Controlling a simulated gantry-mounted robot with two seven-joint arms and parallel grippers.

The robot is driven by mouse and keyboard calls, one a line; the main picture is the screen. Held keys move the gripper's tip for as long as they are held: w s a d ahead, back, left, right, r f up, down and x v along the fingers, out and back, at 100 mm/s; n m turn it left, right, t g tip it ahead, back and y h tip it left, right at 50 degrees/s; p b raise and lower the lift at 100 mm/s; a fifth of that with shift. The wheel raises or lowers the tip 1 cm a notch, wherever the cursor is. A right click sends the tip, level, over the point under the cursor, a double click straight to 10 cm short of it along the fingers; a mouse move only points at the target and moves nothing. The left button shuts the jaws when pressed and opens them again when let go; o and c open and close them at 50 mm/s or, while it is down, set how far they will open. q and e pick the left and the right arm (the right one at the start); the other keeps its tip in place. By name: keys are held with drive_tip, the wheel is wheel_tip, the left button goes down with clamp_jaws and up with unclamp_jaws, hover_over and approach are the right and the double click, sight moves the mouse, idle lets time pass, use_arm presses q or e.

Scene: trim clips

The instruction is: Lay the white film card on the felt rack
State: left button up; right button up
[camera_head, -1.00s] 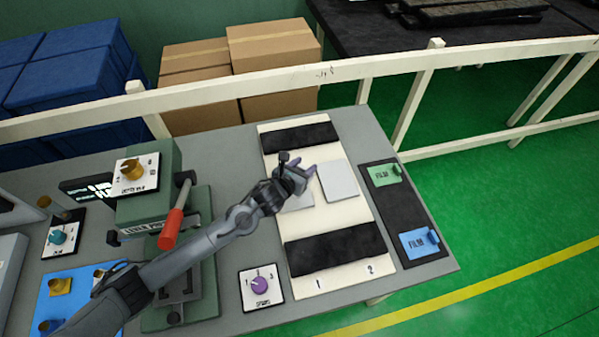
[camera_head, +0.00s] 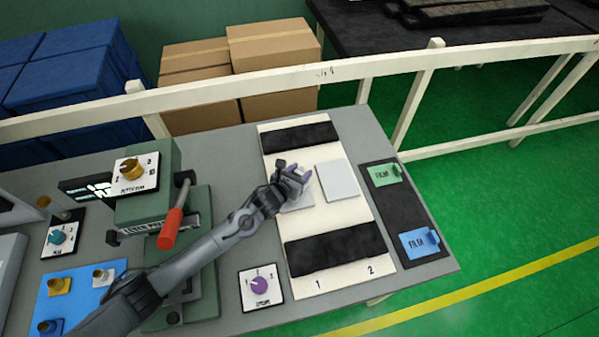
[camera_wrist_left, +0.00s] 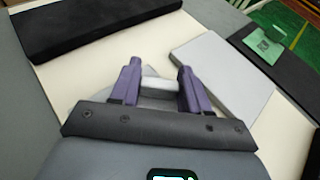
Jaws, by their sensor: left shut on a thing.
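My left gripper (camera_head: 299,175) is over the left grey square on the cream board. In the left wrist view its purple fingers (camera_wrist_left: 157,82) are shut on a small pale tab of the white film card (camera_wrist_left: 158,86). The card lies low between and behind the fingers, mostly hidden by the gripper; I cannot tell whether it touches the plate below. The felt rack (camera_head: 405,217) is the dark strip at the right of the table. It bears a green film card (camera_head: 384,175) at its far end and a blue film card (camera_head: 417,243) at its near end. My right gripper is not in view.
The cream board (camera_head: 330,222) has black bars at both ends and a bare grey square plate (camera_head: 338,180) between the gripper and the rack. A green press (camera_head: 160,205) with a red handle stands left. A purple dial (camera_head: 259,286) sits in front. A white rail (camera_head: 300,75) runs behind.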

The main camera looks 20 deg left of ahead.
use_arm(q)
drive_tip(key=shift+f, duration=0.2)
drive_tip(key=o, duration=1)
drive_tip(key=shift+r, duration=0.1)
drive_tip(key=shift+r, duration=0.2)
drive_tip(key=p+v, duration=0.1)
drive_tip(key=v, duration=1.1)
drive_tip(key=shift+r, duration=0.1)
